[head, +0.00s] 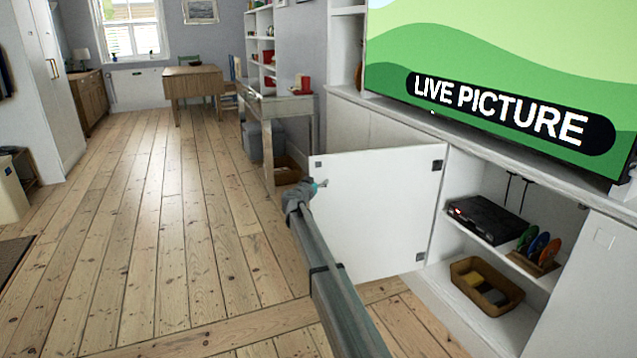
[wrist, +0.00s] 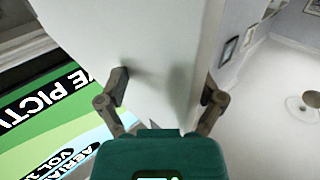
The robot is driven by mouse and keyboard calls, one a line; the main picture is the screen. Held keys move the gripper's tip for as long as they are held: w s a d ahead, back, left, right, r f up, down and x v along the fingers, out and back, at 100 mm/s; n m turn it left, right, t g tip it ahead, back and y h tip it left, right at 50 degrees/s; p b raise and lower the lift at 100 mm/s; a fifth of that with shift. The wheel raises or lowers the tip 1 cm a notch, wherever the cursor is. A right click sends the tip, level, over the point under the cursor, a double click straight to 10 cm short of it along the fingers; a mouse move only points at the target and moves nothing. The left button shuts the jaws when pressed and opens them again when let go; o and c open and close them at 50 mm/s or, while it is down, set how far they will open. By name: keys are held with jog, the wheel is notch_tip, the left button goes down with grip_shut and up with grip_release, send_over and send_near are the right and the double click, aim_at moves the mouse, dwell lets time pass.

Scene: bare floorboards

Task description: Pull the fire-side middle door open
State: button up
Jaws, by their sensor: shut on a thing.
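The white cabinet door (head: 378,212) under the television stands swung well out from the cabinet front, hinged on its right side in the head view. My gripper (head: 319,186) is at the door's free outer edge, on the upper part. In the wrist view the two fingers (wrist: 165,88) lie on either side of the white door panel (wrist: 150,50), shut on it. The fingertips are partly hidden by the door in the head view.
The open compartment holds a black box (head: 487,218), coloured discs in a rack (head: 538,248) and a basket (head: 487,285). A shut white door (head: 590,290) is at right. A desk (head: 275,105) stands beyond the door. Floorboards (head: 170,230) at left are clear.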

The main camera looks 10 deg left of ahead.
jog(key=v, duration=1.2)
dwell(0.6)
